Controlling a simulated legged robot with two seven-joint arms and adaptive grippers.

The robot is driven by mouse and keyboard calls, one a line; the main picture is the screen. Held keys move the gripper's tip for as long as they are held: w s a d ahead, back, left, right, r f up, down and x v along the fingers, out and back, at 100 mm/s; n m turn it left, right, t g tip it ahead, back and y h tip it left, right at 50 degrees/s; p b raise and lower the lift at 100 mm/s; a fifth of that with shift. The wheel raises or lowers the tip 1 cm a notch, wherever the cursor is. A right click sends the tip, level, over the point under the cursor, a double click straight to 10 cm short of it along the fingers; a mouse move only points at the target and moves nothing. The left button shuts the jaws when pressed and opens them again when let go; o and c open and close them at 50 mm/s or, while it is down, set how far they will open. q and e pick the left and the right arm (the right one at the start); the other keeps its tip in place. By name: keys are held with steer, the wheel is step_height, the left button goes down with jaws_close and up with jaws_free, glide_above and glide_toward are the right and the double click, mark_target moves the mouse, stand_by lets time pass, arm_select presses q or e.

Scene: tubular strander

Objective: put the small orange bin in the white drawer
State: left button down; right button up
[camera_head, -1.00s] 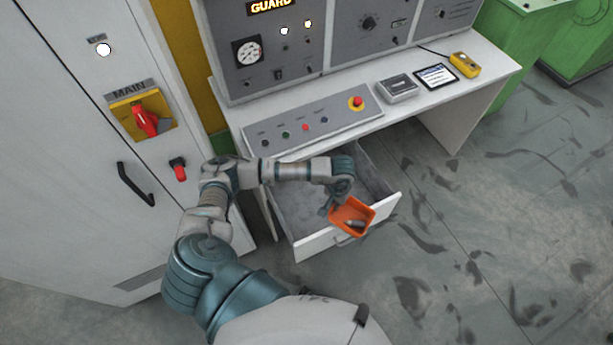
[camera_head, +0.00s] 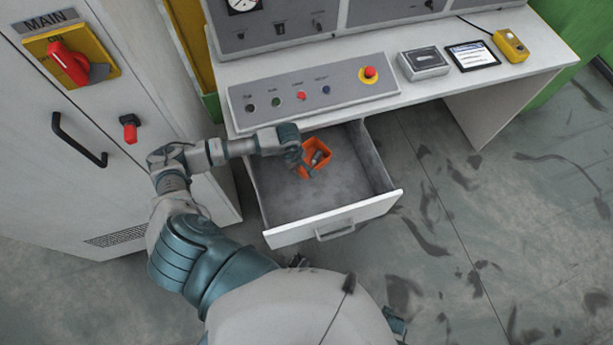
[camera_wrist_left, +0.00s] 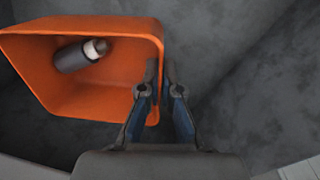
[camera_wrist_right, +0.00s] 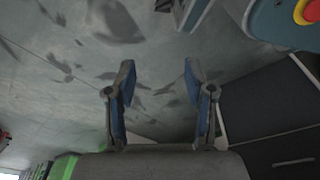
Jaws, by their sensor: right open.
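The small orange bin (camera_head: 311,146) is within the open white drawer (camera_head: 325,222), near its back, in the head view. I cannot tell whether it touches the drawer floor. A grey cylindrical piece with a pale end (camera_wrist_left: 80,56) lies in the bin. My left gripper (camera_head: 300,165) is at the bin's near left side. In the left wrist view, its fingers (camera_wrist_left: 160,75) are closed on the bin's wall (camera_wrist_left: 105,25), one on each side. My right gripper (camera_wrist_right: 158,80) is open and empty in the right wrist view, with floor behind it; it is not distinguishable in the head view.
The desk top (camera_head: 440,90) with a button panel (camera_head: 312,100) overhangs the drawer's back. A grey box (camera_head: 422,62), a tablet (camera_head: 472,56) and a yellow device (camera_head: 510,45) lie on it. A cabinet (camera_head: 70,190) stands left. The drawer's front half is clear.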

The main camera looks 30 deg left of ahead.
arm_select(q)
steer(key=f, duration=0.1)
steer(key=d+f, duration=0.1)
steer(key=f, duration=0.3)
steer(key=shift+d, duration=0.3)
steer(key=f, duration=0.1)
steer(key=a+f, duration=0.1)
steer(key=f, duration=0.1)
steer(key=shift+s+f+b, duration=0.1)
steer(key=shift+f+b, duration=0.15)
steer(key=shift+b, duration=0.15)
steer(key=shift+a+f, duration=0.25)
steer(key=shift+f, duration=0.05)
steer(key=c, duration=1.4)
jaws_free()
steer(key=shift+d, duration=0.2)
steer(key=shift+c, duration=0.2)
steer(key=shift+o, duration=0.6)
steer(key=shift+d+r, duration=0.1)
steer(key=shift+d, duration=0.25)
steer(key=shift+r, duration=0.4)
step_height(320, 180, up, 11)
steer(key=p, duration=0.1)
steer(key=shift+s+a+r, duration=0.15)
steer(key=shift+s+a, duration=0.1)
steer(key=shift+s, duration=0.15)
arm_select(e)
steer(key=shift+s+d+f, duration=0.35)
steer(key=shift+d+f, duration=0.1)
steer(key=shift+f, duration=0.15)
